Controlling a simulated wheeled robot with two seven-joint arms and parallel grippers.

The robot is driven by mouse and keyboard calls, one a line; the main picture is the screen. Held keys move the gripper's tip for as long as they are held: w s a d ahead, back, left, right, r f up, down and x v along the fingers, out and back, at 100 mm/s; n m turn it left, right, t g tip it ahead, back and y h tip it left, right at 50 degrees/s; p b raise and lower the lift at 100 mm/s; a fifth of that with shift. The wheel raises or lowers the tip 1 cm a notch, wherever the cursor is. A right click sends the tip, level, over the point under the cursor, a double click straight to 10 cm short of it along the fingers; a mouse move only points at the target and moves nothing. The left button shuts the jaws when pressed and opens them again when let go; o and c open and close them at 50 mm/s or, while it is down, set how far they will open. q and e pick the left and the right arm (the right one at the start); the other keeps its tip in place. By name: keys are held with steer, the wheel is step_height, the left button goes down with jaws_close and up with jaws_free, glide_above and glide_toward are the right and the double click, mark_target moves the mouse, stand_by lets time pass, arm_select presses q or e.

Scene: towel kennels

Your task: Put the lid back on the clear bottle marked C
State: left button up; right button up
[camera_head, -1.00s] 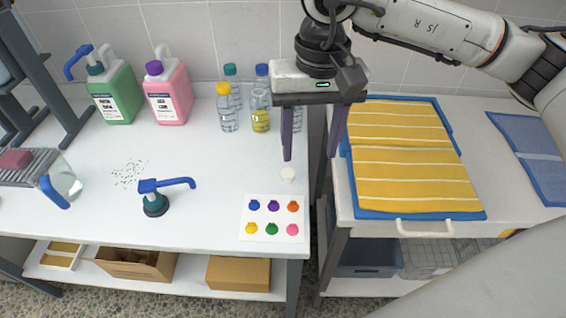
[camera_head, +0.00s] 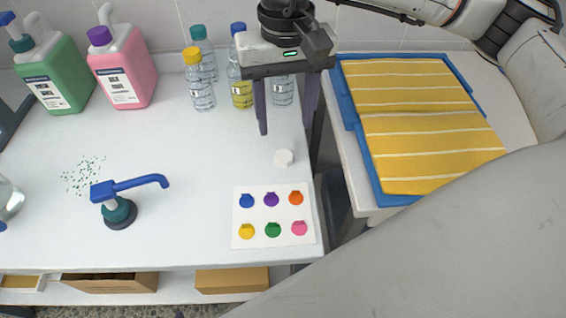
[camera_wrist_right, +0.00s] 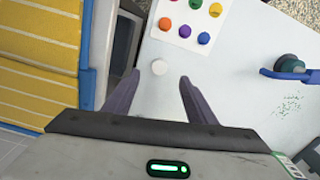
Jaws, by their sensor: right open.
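A small white round lid (camera_head: 284,158) lies on the white table, in front of the bottles. It also shows in the right wrist view (camera_wrist_right: 159,67), just beyond the fingertips and between their lines. My right gripper (camera_head: 286,127) is open and empty, pointing down, with its fingers apart on either side of the lid's line. It appears above the table. A clear bottle (camera_head: 283,92) stands behind the gripper, and its top is hidden by the gripper body. I cannot read the letters on the bottles. My left gripper is not in view.
Other bottles stand to the left: yellow-capped (camera_head: 201,88), teal-capped (camera_head: 198,33), and one with yellow liquid (camera_head: 242,95). A card of coloured dots (camera_head: 272,215) lies in front. A blue tray with yellow towels (camera_head: 430,125) is right. A blue-handled pump (camera_head: 118,210) stands left.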

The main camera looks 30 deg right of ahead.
glide_above(284, 157)
steer(key=shift+s+a+f, duration=0.1)
steer(key=shift+s+f, duration=0.05)
steer(key=shift+f, duration=1.15)
steer(key=shift+s+f, duration=0.15)
steer(key=shift+f, duration=1.15)
steer(key=shift+w+f, duration=0.2)
steer(key=shift+f, duration=1.1)
steer(key=shift+w+f, duration=0.15)
steer(key=shift+f, duration=1.15)
steer(key=shift+c, duration=0.4)
steer(key=c, duration=1)
